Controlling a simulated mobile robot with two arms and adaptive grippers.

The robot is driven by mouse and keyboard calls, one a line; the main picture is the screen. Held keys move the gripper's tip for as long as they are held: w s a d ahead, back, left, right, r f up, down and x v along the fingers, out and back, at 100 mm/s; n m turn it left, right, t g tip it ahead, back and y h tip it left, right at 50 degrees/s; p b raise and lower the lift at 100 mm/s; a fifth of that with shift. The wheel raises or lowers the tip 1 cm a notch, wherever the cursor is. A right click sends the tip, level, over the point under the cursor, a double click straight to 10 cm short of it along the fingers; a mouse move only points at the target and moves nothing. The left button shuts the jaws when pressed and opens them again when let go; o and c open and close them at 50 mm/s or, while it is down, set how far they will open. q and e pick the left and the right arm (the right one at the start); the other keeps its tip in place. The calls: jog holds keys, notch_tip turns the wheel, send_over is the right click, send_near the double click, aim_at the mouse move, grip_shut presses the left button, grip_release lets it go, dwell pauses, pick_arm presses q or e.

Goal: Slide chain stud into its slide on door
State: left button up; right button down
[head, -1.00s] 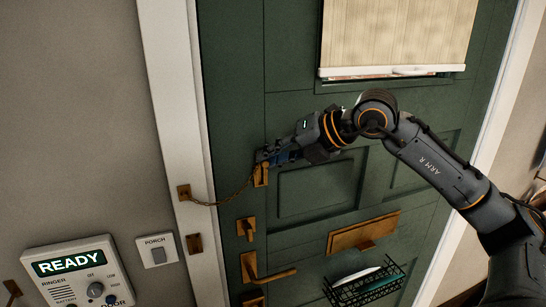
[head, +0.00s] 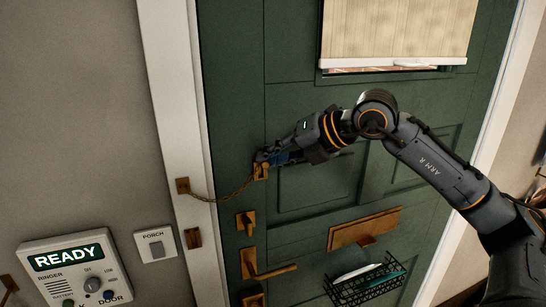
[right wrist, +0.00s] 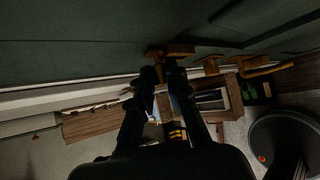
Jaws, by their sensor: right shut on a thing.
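The green door (head: 300,110) is closed beside its white frame. A brass chain (head: 222,198) hangs in a shallow sag from a brass bracket (head: 183,186) on the frame to my right gripper. The brass slide (head: 262,174) is upright on the door, right at the fingertips, which cover its upper part. My right gripper (head: 266,159) is shut on the chain's stud end, which its fingers hide. In the right wrist view, the fingertips (right wrist: 161,72) are close to the brass slide (right wrist: 170,50). I cannot tell whether the stud is inside the slide. My left gripper is out of view.
Below the slide are a brass thumb-turn (head: 245,223), a lever handle (head: 268,270), a mail slot (head: 364,228) and a wire basket (head: 366,284). A blind (head: 397,32) hangs higher up. A ringer box (head: 75,266) and a porch switch (head: 155,244) are on the wall.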

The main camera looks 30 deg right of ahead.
jog(key=shift+f+b, duration=1.6)
jog(key=shift+f, duration=0.15)
jog(key=c, duration=1.2)
grip_release()
jog(key=shift+s+d+r, duration=0.15)
jog(key=shift+v, duration=5.75)
